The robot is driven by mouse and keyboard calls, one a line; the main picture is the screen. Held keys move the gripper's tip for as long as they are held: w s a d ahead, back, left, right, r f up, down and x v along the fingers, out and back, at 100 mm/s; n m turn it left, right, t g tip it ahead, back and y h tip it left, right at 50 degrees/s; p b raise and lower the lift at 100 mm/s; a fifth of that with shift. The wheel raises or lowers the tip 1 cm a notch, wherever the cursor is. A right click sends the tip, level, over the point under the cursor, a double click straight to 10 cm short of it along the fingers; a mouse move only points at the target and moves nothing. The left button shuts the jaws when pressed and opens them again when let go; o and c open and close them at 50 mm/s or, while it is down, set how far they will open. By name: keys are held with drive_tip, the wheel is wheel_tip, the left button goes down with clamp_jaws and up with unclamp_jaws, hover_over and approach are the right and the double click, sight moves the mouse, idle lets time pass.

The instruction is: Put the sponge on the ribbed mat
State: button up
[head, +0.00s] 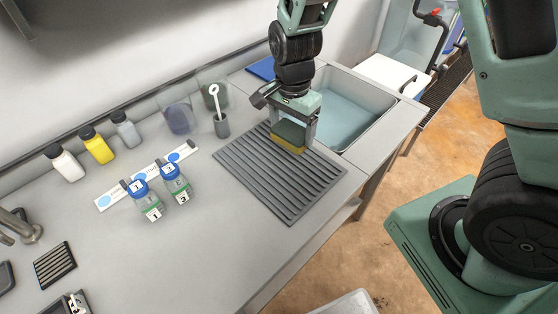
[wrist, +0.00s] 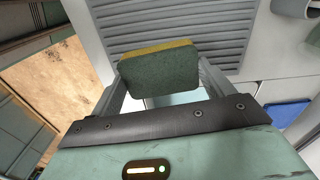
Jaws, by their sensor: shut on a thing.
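The sponge (head: 289,137) is yellow with a dark green face. My gripper (head: 291,137) is shut on it, one finger on each side. In the wrist view the sponge (wrist: 160,70) sits between the two fingers, its green face toward the camera. The ribbed mat (head: 275,187) is a dark grey grooved rectangle on the counter, left of the sink. The sponge is over the mat's far right part in the head view. The mat (wrist: 205,22) also shows behind the sponge in the wrist view. I cannot tell whether the sponge touches the mat.
A sink (head: 350,115) lies right of the mat. A grey cup (head: 221,126) with a white-handled tool and two tinted clear containers stand behind it. Two blue-capped jars (head: 149,205) stand on the left, with several bottles (head: 98,147) by the wall. The counter front (head: 220,250) is clear.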

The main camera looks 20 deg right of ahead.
drive_tip(key=shift+s+a+r+m, duration=0.1)
drive_tip(key=shift+a+r+m, duration=0.05)
drive_tip(key=shift+a+m, duration=0.2)
drive_tip(key=shift+a, duration=0.2)
drive_tip(key=shift+m, duration=0.25)
wheel_tip(320, 180, down, 10)
drive_tip(key=shift+r+p, duration=0.1)
drive_tip(key=shift+p, duration=0.4)
